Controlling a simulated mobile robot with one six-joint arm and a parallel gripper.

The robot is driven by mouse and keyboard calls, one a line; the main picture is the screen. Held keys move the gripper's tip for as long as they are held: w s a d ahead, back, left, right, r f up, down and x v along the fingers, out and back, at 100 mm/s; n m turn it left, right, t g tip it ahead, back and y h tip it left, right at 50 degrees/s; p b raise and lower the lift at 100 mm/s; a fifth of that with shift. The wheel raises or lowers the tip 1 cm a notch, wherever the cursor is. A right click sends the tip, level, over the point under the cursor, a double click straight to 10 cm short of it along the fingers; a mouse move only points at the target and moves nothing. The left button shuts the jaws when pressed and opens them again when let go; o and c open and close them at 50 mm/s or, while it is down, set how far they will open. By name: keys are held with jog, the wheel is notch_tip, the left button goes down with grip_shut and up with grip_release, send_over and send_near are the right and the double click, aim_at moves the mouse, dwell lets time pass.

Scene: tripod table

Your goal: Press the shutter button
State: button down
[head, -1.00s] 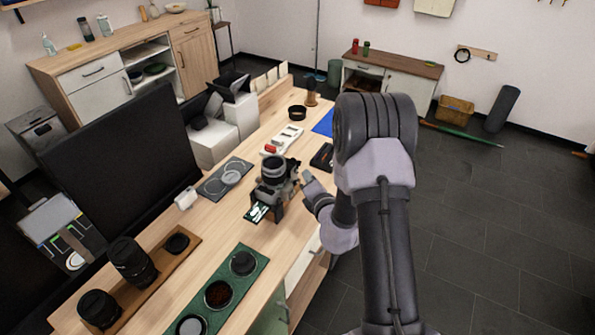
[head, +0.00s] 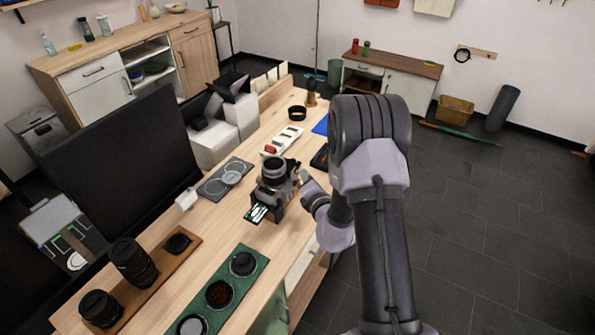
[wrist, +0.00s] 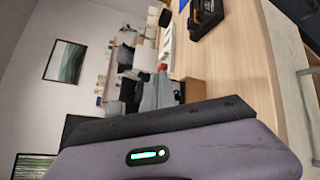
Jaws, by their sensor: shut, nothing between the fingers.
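The camera (head: 273,183), dark with its lens pointing up, stands on the wooden workbench in the head view. A green-and-white card (head: 258,212) lies at its near left side. The shutter button is too small to make out. My gripper (head: 304,178) is just right of the camera, close to its side and partly hidden by my arm. Its fingers look closed and empty. I cannot tell whether it touches the camera. The camera cannot be made out in the wrist view.
A green tray (head: 250,285) of round items and a wooden tray (head: 190,252) with lenses lie at the near end. A large black monitor (head: 125,165) stands at left. A grey mat (head: 212,190) lies beside the camera. Open floor is at right.

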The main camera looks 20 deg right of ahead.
jog(key=shift+w+a, duration=0.2)
jog(key=shift+w, duration=0.05)
dwell(0.4)
jog(key=shift+s+d, duration=0.45)
jog(key=shift+s, duration=0.1)
jog(key=shift+s, duration=0.1)
jog(key=shift+s+d, duration=0.8)
jog(key=shift+s, duration=0.15)
jog(key=shift+s+d, duration=0.75)
jog(key=shift+s, duration=0.2)
dwell(1.2)
